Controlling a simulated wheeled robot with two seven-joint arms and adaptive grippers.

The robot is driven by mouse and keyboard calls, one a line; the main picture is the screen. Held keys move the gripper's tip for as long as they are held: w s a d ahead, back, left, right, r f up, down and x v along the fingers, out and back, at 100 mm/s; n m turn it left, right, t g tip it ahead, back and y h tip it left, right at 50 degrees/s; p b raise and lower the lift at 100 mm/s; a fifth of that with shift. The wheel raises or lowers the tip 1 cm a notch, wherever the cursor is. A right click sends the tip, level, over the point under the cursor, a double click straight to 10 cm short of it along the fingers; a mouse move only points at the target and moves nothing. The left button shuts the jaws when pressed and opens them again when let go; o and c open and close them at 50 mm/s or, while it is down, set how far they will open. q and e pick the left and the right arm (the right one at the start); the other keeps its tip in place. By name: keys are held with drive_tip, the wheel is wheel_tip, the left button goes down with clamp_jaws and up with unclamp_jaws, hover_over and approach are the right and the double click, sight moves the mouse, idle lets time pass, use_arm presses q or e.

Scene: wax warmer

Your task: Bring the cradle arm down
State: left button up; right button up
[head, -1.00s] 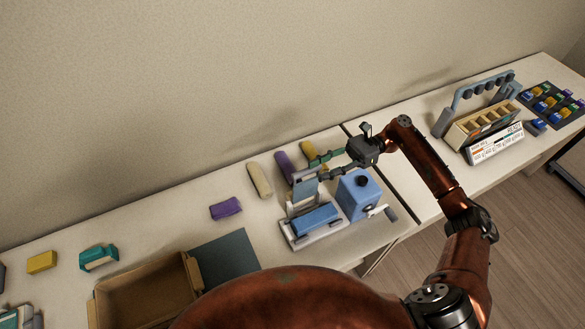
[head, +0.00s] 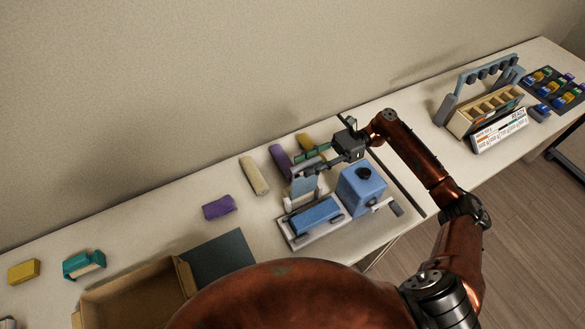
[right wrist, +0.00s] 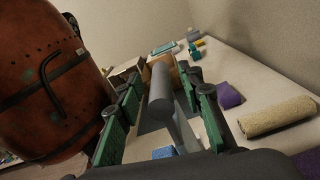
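The wax warmer's pale base (head: 292,236) carries a blue pad (head: 315,215) and, at its right, a blue box (head: 362,188) with a black knob on top. The cradle arm (head: 303,186), a grey-blue upright panel, stands raised behind the pad. My right gripper (head: 304,164) is at the top of this arm, reaching in from the right. In the right wrist view, a grey round bar (right wrist: 161,92), apparently the arm's handle, lies between the green-padded fingers, which stand apart with gaps beside it. My left gripper is not in view.
Purple, cream and yellow rolls lie behind the warmer, including a cream roll (head: 254,176). A purple piece (head: 219,207) lies left of it. An open cardboard box (head: 135,292) and dark mat (head: 222,259) are front left. A wooden organiser (head: 485,112) stands right.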

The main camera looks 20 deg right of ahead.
sight(294, 170)
drive_tip(key=a, duration=0.3)
drive_tip(key=s+a, duration=0.1)
drive_tip(key=a, duration=0.1)
drive_tip(key=shift+p, duration=0.4)
drive_tip(key=shift+d, duration=0.1)
clamp_jaws()
